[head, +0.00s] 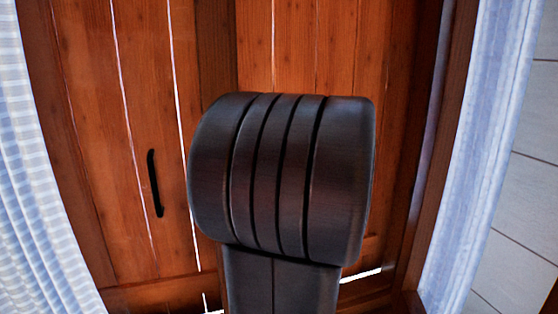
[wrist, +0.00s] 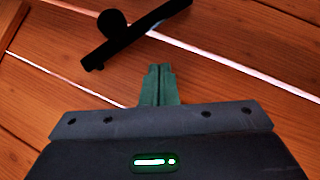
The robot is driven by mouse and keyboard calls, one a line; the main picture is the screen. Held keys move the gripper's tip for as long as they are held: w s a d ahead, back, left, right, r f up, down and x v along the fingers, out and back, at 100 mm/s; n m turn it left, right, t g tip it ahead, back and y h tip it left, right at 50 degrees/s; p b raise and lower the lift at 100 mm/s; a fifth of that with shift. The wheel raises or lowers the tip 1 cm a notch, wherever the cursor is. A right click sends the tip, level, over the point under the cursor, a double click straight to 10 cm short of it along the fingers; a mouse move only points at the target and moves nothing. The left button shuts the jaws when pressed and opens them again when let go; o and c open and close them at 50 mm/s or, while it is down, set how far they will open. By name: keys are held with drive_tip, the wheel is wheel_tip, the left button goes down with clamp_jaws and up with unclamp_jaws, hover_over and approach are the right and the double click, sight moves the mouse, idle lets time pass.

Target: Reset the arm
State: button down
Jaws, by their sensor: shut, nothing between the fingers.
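My gripper (wrist: 160,72) shows in the wrist view, its two dark green fingers pressed together with nothing between them. The fingers point toward wooden planks. A black bar handle (wrist: 135,35) lies just beyond the fingertips in the picture; I cannot tell how close it is, but I see no clear contact. In the head view a large dark grey link of my arm fills the middle, and my gripper is not visible there.
A wooden plank door (head: 90,120) with a black handle (head: 154,184) stands in front, with bright gaps between planks. A pale checked curtain (head: 25,200) hangs at the left and another light curtain (head: 490,120) at the right, beside a pale panelled wall (head: 525,200).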

drive_tip(key=s+d+f+m+t+y+p, duration=0.1)
drive_tip(key=s+d+m+y, duration=0.2)
drive_tip(key=d, duration=0.9)
drive_tip(key=shift+d+y, duration=0.2)
drive_tip(key=shift+y, duration=0.2)
drive_tip(key=shift+f, duration=0.1)
